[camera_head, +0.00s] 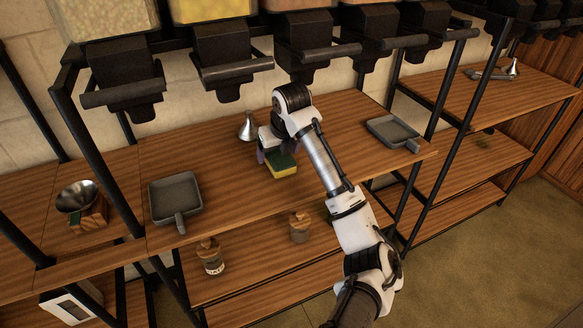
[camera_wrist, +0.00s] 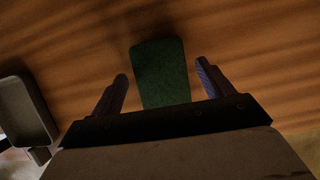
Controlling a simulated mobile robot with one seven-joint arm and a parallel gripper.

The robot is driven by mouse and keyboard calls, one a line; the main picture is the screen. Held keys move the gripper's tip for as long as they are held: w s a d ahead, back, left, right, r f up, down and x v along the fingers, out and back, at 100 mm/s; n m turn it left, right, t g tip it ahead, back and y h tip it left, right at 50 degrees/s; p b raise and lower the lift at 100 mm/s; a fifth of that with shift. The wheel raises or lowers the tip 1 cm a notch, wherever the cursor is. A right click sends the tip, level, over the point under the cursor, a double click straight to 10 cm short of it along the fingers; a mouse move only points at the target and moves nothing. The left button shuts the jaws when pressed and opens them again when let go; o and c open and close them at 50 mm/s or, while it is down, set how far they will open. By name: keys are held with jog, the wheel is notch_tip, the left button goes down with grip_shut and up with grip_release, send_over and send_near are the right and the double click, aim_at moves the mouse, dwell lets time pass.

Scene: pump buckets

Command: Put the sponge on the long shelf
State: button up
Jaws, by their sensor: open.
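The sponge (camera_head: 282,167) is yellow with a dark green top. It rests on the upper wooden shelf (camera_head: 225,150), below the dark dispensers. In the wrist view its green face (camera_wrist: 160,75) lies between my two fingers, with wood around it. My gripper (camera_head: 270,154) is at the sponge's left and back side in the head view, partly hidden by my wrist. In the wrist view my gripper (camera_wrist: 162,85) is open, with a gap between each finger and the sponge. I cannot tell which shelf the task calls the long one.
A grey square pan (camera_head: 175,196) lies to the left; another (camera_head: 393,131) lies to the right. A metal funnel (camera_head: 247,127) stands behind my gripper. Dark dispensers (camera_head: 228,60) hang above. Black posts (camera_head: 98,150) divide the shelves. Small jars (camera_head: 210,256) stand on the lower shelf.

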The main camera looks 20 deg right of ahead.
jog(key=shift+v, duration=0.95)
jog(key=s+b, duration=0.1)
jog(key=s, duration=0.4)
jog(key=s+b, duration=0.2)
jog(key=s, duration=0.3)
jog(key=shift+s+d+f, duration=0.15)
jog(key=shift+s+d, duration=0.1)
jog(key=shift+s, duration=0.1)
jog(key=shift+s+b, duration=0.3)
jog(key=shift+s, duration=0.35)
jog(key=shift+a, duration=0.15)
